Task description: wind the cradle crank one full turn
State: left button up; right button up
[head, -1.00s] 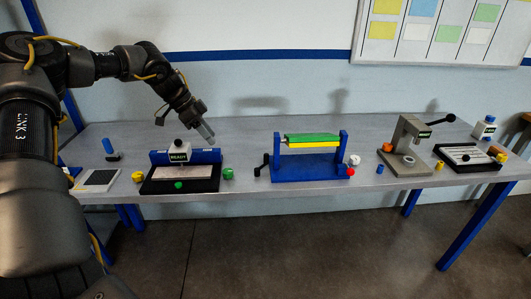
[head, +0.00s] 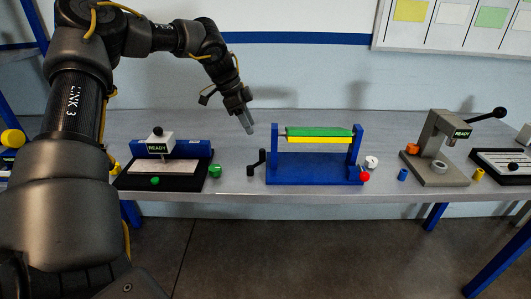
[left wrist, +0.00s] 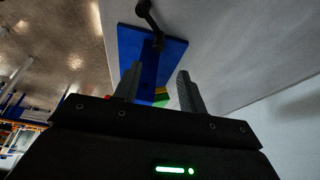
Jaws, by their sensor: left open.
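The blue cradle (head: 310,174) stands on the bench and carries a green and yellow bar (head: 320,134) between its two posts. The black crank (head: 257,163) sticks out at the cradle's left side. My left gripper (head: 249,128) is open and empty, in the air above and slightly left of the crank, touching nothing. In the left wrist view, the gripper's two fingers (left wrist: 160,88) stand apart, with the crank (left wrist: 150,18) and the cradle's blue base (left wrist: 172,52) beyond them. The fingers hide part of the cradle there. My right gripper is out of view.
A black-based device marked READY (head: 160,146) stands left of the cradle, with a green knob (head: 214,171) beside it. A grey lever press (head: 440,150) stands to the right. Small red, white, and blue pieces lie between the cradle and the press.

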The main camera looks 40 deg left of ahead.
aim_at(261, 150)
pick_arm(q)
jog(key=x, duration=0.4)
jog(key=p+x, duration=0.1)
jog(key=x, duration=0.3)
jog(key=shift+s+d+f, duration=0.15)
jog(key=shift+d+f, duration=0.05)
jog(key=shift+f, duration=0.2)
jog(key=shift+d+f, duration=0.1)
jog(key=shift+f, duration=0.3)
jog(key=shift+d+f, duration=0.1)
jog(key=shift+f, duration=0.2)
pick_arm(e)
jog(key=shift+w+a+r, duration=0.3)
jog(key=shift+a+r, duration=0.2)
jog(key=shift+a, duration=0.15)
pick_arm(q)
jog(key=shift+c, duration=0.2)
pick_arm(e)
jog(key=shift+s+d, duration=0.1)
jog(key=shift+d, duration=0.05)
